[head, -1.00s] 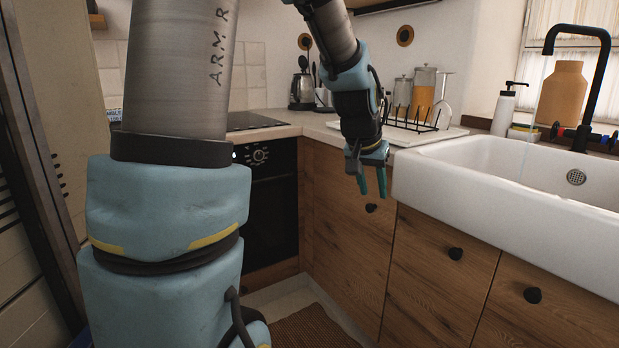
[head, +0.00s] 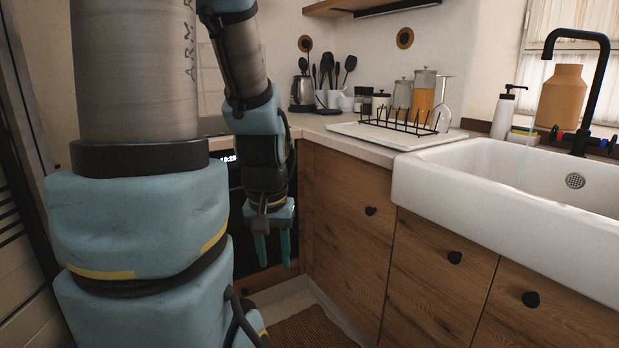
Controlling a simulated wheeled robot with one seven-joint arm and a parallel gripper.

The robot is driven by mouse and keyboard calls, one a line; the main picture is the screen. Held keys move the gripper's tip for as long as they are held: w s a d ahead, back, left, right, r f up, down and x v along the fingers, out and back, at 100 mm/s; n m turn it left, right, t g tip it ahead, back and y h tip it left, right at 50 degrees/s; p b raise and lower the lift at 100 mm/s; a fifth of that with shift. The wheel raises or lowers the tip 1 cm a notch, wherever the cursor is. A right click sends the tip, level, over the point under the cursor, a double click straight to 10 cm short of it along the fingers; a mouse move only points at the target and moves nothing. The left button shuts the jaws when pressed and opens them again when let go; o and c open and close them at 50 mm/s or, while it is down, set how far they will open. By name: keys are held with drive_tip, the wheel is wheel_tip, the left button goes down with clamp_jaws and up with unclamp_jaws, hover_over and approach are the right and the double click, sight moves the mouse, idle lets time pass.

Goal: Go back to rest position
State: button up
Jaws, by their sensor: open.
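My gripper (head: 273,248) hangs pointing down in the middle-left of the head view. Its two teal fingers are apart with nothing between them. It is in front of the dark oven (head: 247,262) and left of the wooden cabinet doors (head: 343,225), below the counter's height. My arm hides most of the oven and the hob.
A white sink (head: 480,185) with a black tap (head: 597,95) stands at the right, water running. The counter (head: 318,127) holds a rack (head: 400,120) on a white tray (head: 360,131), jars and utensils. A brown mat (head: 310,328) lies on the floor. A shelf (head: 335,6) is above.

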wheel_tip(320, 180, up, 13)
drive_tip(key=p, duration=1.1)
drive_tip(key=shift+f, duration=0.15)
idle(1.2)
